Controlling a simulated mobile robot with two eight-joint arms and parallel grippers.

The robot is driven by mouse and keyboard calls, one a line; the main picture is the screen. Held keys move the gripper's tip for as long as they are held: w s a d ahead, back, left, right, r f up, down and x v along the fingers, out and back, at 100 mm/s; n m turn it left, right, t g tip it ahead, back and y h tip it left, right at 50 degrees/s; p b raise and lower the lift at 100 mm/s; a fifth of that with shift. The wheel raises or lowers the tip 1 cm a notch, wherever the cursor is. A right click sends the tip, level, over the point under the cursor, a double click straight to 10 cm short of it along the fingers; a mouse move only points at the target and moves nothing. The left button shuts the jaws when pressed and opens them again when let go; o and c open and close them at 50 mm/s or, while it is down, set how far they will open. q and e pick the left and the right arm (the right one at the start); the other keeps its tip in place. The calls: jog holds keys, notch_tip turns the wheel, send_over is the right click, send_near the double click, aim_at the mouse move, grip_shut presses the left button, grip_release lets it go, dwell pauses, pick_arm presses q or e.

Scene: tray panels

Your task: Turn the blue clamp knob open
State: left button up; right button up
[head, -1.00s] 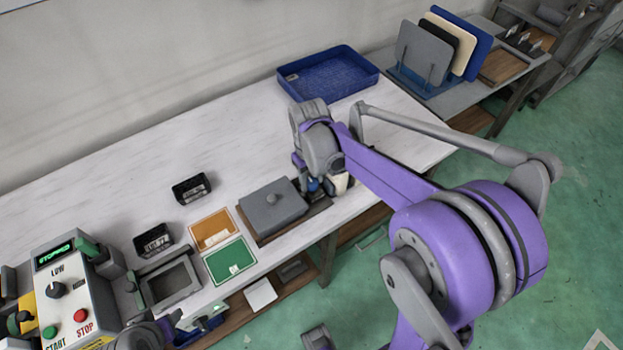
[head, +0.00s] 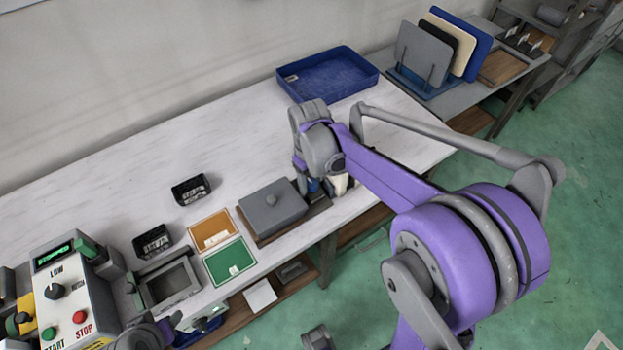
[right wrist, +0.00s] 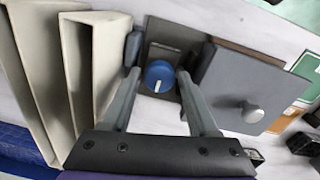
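The blue clamp knob (right wrist: 160,77) shows in the right wrist view, round, with a white line running nearly upright across it. It sits on a dark clamp block (right wrist: 162,50). My right gripper (right wrist: 159,70) is open, one finger on each side of the knob, with a gap visible on both sides. In the head view my right gripper (head: 318,180) hangs over the table's front edge and hides most of the clamp; a bit of blue shows below it. Only a small part of my left arm (head: 148,334) shows at the bottom left; its fingers cannot be made out.
A grey plate with a round handle (head: 272,207) lies left of the clamp. Cream upright panels (right wrist: 88,75) stand close by on the other side. A blue tray (head: 328,76) lies behind. A control box (head: 70,300) and orange and green cards (head: 230,262) lie further left.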

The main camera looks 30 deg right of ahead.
jog(key=shift+o, duration=0.9)
